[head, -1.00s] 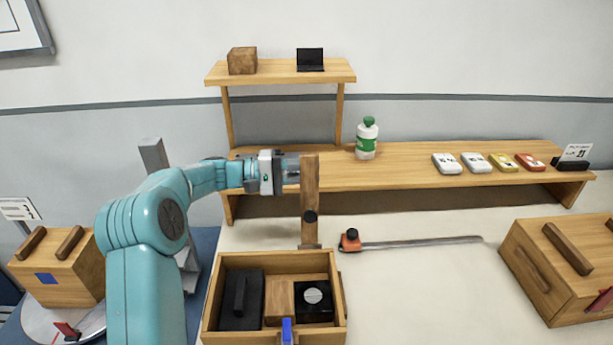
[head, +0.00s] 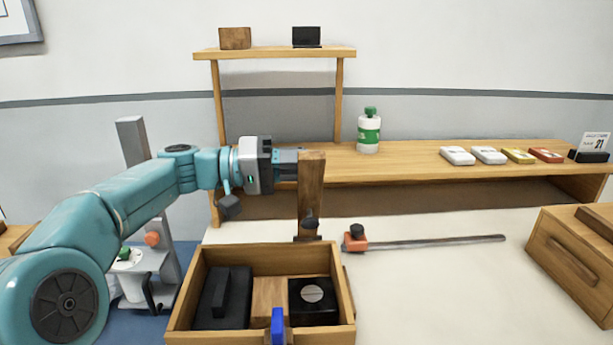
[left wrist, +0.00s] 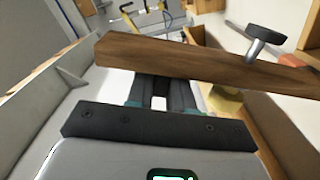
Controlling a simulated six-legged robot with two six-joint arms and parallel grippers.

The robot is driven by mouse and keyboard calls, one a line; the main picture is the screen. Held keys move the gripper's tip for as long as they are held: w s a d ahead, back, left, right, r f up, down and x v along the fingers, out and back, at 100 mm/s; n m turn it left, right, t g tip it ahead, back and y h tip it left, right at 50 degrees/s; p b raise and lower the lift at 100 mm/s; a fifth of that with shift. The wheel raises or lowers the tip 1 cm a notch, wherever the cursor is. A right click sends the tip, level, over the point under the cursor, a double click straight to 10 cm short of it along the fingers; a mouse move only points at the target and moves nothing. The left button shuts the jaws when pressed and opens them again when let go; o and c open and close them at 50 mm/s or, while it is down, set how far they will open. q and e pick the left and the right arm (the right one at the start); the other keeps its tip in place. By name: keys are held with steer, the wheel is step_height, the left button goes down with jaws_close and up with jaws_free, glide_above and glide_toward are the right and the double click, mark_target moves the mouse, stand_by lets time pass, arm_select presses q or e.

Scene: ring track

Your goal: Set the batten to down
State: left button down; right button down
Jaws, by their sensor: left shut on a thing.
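The batten (head: 312,185) is a dark brown wooden bar standing upright behind the open wooden box, with a black knob (head: 310,225) low on it. My left gripper (head: 295,165) comes in from the left and is shut on the batten near its top. In the left wrist view the batten (left wrist: 200,62) runs across the fingers (left wrist: 165,92), with a metal-stemmed dark knob (left wrist: 265,38) on it to the right. The fingertips are partly hidden behind the batten. My right gripper is not in view.
The open wooden box (head: 346,290) holds black blocks just in front of the batten. An orange clamp (head: 354,240) with a long metal bar lies to the right. Behind stand a shelf (head: 275,52), a green-white bottle (head: 369,132) and several small boxes.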

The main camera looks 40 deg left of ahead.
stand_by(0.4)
arm_select(q)
steer(key=c, duration=1.1)
jaws_free()
steer(key=shift+s, duration=0.1)
steer(key=p+v, duration=0.1)
steer(key=v, duration=1.5)
steer(key=shift+s+a, duration=0.1)
steer(key=shift+a, duration=0.05)
